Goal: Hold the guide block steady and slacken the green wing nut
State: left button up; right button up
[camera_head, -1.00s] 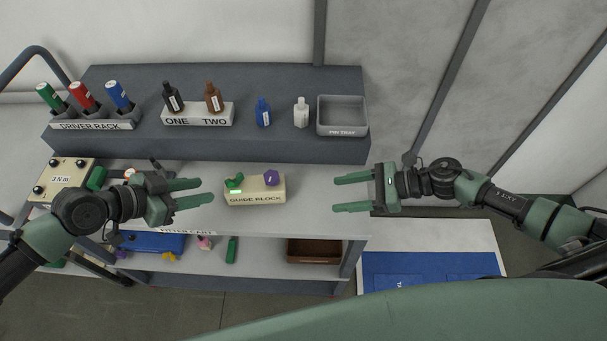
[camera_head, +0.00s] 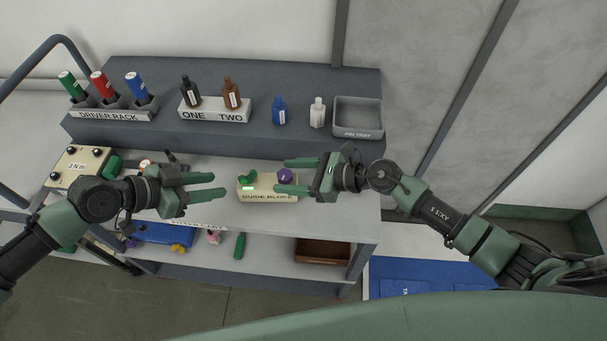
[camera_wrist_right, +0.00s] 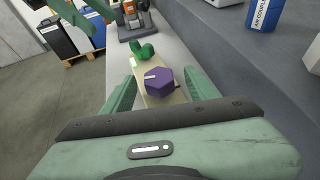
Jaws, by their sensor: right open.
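The cream guide block (camera_head: 268,197) stands on the light shelf of the cart, with a green wing nut (camera_head: 247,179) at its left end and a purple knob (camera_head: 285,176) at its right end. My right gripper (camera_head: 281,176) is open, its fingers on either side of the block's purple-knob end. In the right wrist view the purple knob (camera_wrist_right: 159,82) lies between the fingers, with the wing nut (camera_wrist_right: 143,53) beyond; no firm contact is visible. My left gripper (camera_head: 218,186) is open and empty, just left of the block, fingers pointing toward it.
Behind, a raised dark shelf holds the driver rack (camera_head: 112,115), a ONE/TWO bottle holder (camera_head: 215,112), a blue bottle (camera_head: 279,112), a white bottle (camera_head: 317,112) and the pin tray (camera_head: 358,118). A torque box (camera_head: 78,165) sits left. A lower shelf holds a brown bin (camera_head: 322,252).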

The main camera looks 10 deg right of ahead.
jog(key=shift+w+a+f, duration=0.15)
jog(key=shift+w+a, duration=0.05)
jog(key=shift+a, duration=0.15)
grip_shut()
jog(key=shift+c, duration=0.8)
grip_release()
grip_shut()
